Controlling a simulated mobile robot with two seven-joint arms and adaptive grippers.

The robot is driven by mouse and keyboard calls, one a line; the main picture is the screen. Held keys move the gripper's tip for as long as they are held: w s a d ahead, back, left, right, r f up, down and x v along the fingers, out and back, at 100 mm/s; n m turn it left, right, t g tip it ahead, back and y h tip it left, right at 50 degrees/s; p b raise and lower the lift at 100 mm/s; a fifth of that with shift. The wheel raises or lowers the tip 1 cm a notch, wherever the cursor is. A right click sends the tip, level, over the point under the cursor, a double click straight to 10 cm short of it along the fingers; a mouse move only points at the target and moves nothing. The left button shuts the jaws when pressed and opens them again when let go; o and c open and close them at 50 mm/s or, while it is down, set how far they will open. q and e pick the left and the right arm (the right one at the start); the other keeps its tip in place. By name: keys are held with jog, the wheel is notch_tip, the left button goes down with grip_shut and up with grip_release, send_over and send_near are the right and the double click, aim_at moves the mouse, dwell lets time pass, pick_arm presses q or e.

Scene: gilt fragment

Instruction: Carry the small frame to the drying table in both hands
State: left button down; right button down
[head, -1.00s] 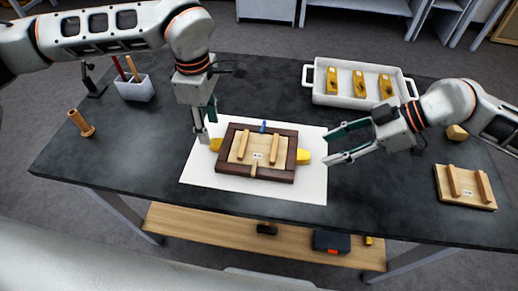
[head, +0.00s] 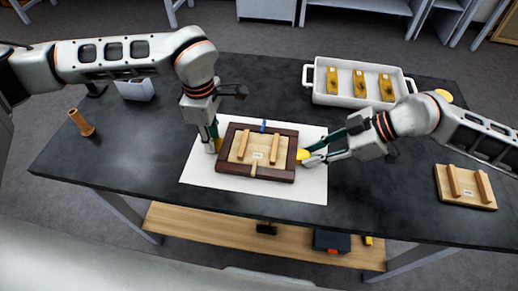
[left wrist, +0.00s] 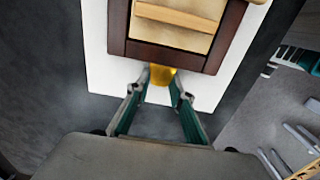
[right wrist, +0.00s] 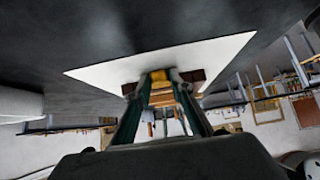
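The small frame (head: 230,167) is dark red-brown and lies flat on a white sheet (head: 312,190) on the dark table. A pale wood panel with two bars (head: 257,160) sits inside it. A yellow piece sticks out at each side. My left gripper (head: 213,145) is at the left yellow piece (left wrist: 161,92), with a finger against each side of it. My right gripper (head: 306,156) is at the right yellow piece (right wrist: 160,77), its fingers closed in around it. The fingers partly hide both pieces. I cannot identify a drying table.
A white tray (head: 318,97) with three yellow blocks stands at the back right. A pale board with two bars (head: 467,200) lies at the right edge. A brown peg (head: 81,122) and a white holder (head: 136,90) are at left. A wooden shelf (head: 215,225) runs below the table.

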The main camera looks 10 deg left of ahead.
pick_arm(q)
jog(key=shift+r, duration=0.1)
